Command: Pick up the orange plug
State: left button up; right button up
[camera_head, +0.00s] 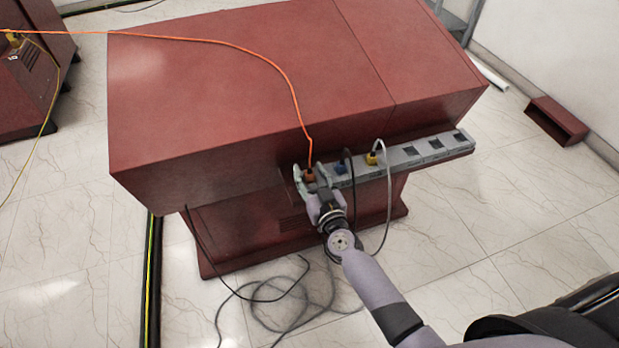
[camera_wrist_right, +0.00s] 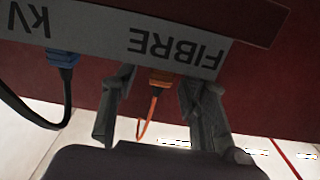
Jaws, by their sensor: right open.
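The orange plug (camera_head: 309,175) sits in the leftmost socket of the grey socket strip (camera_head: 404,156) on the front of the red cabinet, with an orange cable rising from it. In the right wrist view the plug (camera_wrist_right: 161,79) shows under the FIBRE label, its cable hanging below it in that picture. My right gripper (camera_head: 312,184) is open at the plug. In the wrist view its fingers (camera_wrist_right: 150,100) stand on either side of the plug, with visible gaps. My left gripper is not in view.
A blue plug (camera_head: 340,168) with a black cable sits just right of the orange one, then a yellow plug (camera_head: 371,159) with a grey cable. The red cabinet (camera_head: 250,75) overhangs the lower body. Loose cables (camera_head: 285,305) lie on the tiled floor.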

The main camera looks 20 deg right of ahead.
jog(key=shift+w, duration=0.4)
jog(key=shift+s, duration=0.1)
jog(key=shift+c, duration=0.2)
grip_shut()
